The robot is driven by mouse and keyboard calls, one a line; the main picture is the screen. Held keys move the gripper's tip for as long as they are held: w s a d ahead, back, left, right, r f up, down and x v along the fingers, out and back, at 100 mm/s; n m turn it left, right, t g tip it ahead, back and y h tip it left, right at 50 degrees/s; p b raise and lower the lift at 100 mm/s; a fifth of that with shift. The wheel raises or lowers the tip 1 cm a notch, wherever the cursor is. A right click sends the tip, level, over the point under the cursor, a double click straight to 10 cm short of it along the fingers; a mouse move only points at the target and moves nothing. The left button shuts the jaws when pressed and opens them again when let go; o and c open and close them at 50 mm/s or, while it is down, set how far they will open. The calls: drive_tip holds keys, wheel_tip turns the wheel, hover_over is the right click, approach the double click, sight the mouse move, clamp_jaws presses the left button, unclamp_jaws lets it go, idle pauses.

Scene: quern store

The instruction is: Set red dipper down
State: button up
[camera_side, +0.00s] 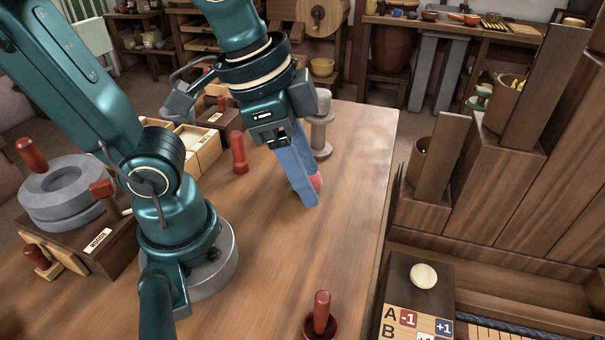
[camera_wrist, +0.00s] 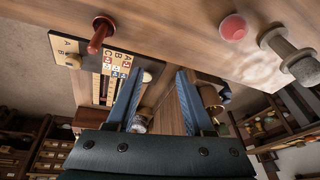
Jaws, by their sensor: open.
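A red dipper (camera_side: 321,305), with an upright handle in a dark red bowl, stands on the wooden table at the front edge of the side view. A matching red-handled thing shows at the upper left of the wrist view (camera_wrist: 100,36). My gripper (camera_side: 306,198) points down over the table in the side view, well back from the dipper. Its blue fingers stand apart with nothing between them in the wrist view (camera_wrist: 159,75). A red rounded thing (camera_side: 318,183) is partly hidden behind the fingers; it lies to one side in the wrist view (camera_wrist: 233,27).
A grey stone quern (camera_side: 65,190) sits at the left. A lettered board (camera_side: 408,318) with a pale knob is at front right. The table's right half is mostly clear.

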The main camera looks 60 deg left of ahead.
drive_tip(key=a+n, duration=0.1)
drive_tip(key=n, duration=0.1)
drive_tip(key=a+n+t, duration=0.1)
drive_tip(key=a+n, duration=0.1)
drive_tip(key=a+n+t+y, duration=0.1)
drive_tip(key=shift+s+a+f+n, duration=0.15)
drive_tip(key=shift+f+n, duration=0.25)
idle(0.8)
